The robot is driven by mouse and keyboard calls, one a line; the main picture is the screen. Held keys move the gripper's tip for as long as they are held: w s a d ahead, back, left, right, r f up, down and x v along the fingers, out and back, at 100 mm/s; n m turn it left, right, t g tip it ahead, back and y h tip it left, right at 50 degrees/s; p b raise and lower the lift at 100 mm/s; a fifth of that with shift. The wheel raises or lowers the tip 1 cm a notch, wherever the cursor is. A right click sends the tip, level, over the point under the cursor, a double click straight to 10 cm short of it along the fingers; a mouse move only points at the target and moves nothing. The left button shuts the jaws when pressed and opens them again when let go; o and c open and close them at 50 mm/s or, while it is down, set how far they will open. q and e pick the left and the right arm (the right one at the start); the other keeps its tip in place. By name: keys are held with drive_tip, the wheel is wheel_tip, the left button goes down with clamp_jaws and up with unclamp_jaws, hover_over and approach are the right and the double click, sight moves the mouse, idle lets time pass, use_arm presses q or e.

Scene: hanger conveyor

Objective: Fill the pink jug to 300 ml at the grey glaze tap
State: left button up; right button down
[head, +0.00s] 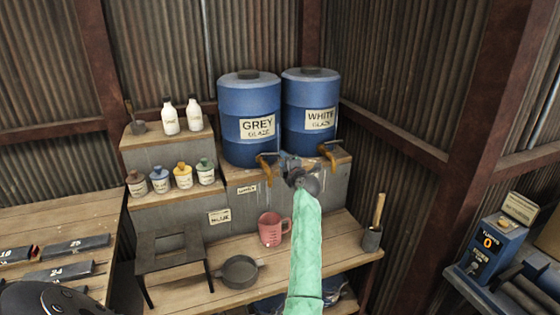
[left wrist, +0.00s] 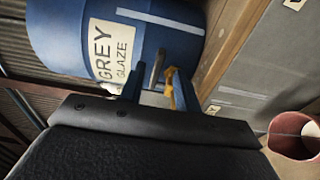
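The pink jug (head: 271,230) stands upright on the lower wooden bench, below the grey glaze tap (head: 264,160). It also shows at the right edge of the left wrist view (left wrist: 296,140); its fill level is not readable. The blue GREY glaze barrel (head: 249,105) stands on the upper shelf. My left gripper (head: 287,163) is beside its tap, just right of it. In the left wrist view, its blue fingers (left wrist: 155,88) stand apart with a grey rod between them, and yellow tap parts show by the right finger. I cannot tell whether they touch. My right gripper is not in view.
The WHITE glaze barrel (head: 310,100) and its tap (head: 329,155) are close to the right. A grey pan (head: 239,272), dark stool (head: 170,247) and brush pot (head: 372,238) stand around the jug. Several bottles (head: 182,176) fill the left steps.

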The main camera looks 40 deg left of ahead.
use_arm(q)
drive_tip(key=shift+v, duration=1.2)
idle(3.1)
